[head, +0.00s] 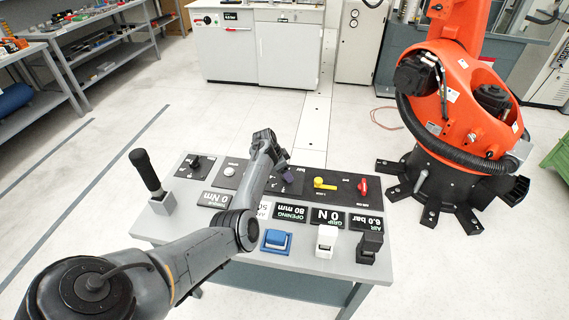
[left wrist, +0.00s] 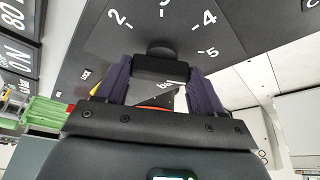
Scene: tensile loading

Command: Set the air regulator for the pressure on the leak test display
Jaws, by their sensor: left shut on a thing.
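The air regulator shows in the left wrist view as a black knob (left wrist: 160,68) on a dark dial plate (left wrist: 120,42) marked 2 to 5, with "bar" partly visible below the knob. My left gripper (left wrist: 160,82) is shut on this knob, one purple-grey finger on each side. In the head view my left gripper (head: 283,168) is over the console's dark panel and hides most of the dial. The console's air display (head: 366,222) reads 6.0 bar. A small black display (head: 230,16) is on the white cabinet at the back; its text is too small to read surely.
The grey console (head: 180,232) also bears a black joystick (head: 147,172), yellow lever (head: 324,184), red knob (head: 363,187), blue rocker (head: 276,240), white switch (head: 326,240) and black switch (head: 370,246). An orange robot (head: 460,110) stands at right. Shelves (head: 105,35) stand at left.

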